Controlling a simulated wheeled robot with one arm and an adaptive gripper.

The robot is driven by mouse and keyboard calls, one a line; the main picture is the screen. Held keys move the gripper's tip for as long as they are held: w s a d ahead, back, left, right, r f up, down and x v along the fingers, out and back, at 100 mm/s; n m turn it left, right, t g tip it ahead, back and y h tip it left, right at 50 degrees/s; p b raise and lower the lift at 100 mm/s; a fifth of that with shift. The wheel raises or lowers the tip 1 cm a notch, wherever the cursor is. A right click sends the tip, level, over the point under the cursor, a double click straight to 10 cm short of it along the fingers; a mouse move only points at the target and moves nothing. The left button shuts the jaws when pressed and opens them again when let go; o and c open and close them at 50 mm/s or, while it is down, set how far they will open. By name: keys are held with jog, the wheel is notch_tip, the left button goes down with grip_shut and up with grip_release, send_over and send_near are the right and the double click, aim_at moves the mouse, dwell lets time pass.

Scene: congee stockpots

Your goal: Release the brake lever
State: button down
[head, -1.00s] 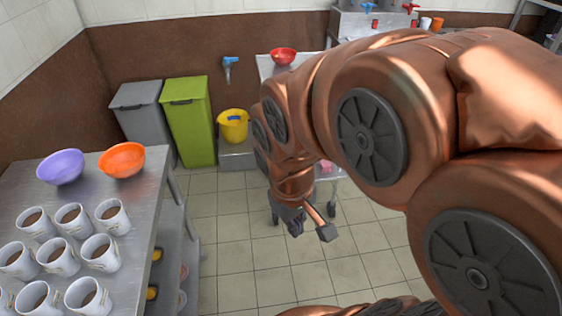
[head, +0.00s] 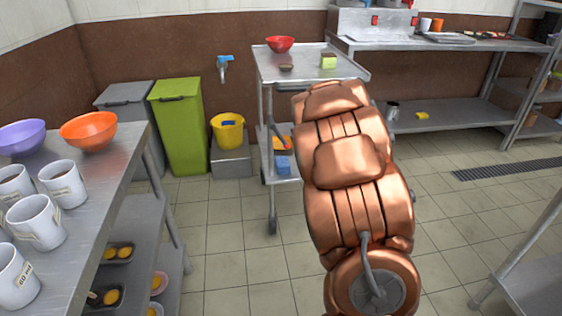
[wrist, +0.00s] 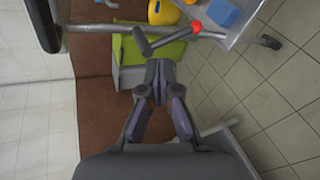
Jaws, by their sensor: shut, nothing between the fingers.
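The brake lever is a thin grey bent bar (wrist: 168,38) with a red ball knob (wrist: 196,27), in the upper middle of the wrist view. It lies alongside the cart's grey leg. The head view shows a small red tip by the near left leg of the steel cart (head: 268,72). My gripper (wrist: 158,68) is shut and empty, with its fingertips just below the lever's bar in the picture. I cannot tell whether they touch it. My arm hides the gripper in the head view.
A blue block (head: 283,164) lies on the cart's lower shelf; a red bowl (head: 280,44) stands on top. Behind are a green bin (head: 177,125) and a yellow bucket (head: 228,132). A steel table (head: 100,185) with mugs stands left. Open tiled floor lies right.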

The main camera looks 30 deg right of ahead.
aim_at(280, 137)
notch_tip(280, 137, down, 11)
jog(key=w+a+n+t+y+b, duration=0.1)
jog(key=w+n+t+y+b, duration=0.1)
jog(key=n+y+b, duration=0.2)
jog(key=shift+w+a+f+n+y+b, duration=0.2)
jog(key=shift+w+a+n+y+b, duration=0.25)
jog(key=shift+n, duration=0.75)
jog(key=shift+d, duration=0.25)
jog(key=d+b+x, duration=0.1)
jog(key=b+x, duration=0.1)
jog(key=x, duration=0.8)
jog(key=shift+s+d+r, duration=0.15)
jog(key=shift+d+r, duration=0.45)
jog(key=shift+d, duration=0.05)
jog(key=shift+s+d+r, duration=0.15)
jog(key=shift+d+r, duration=0.45)
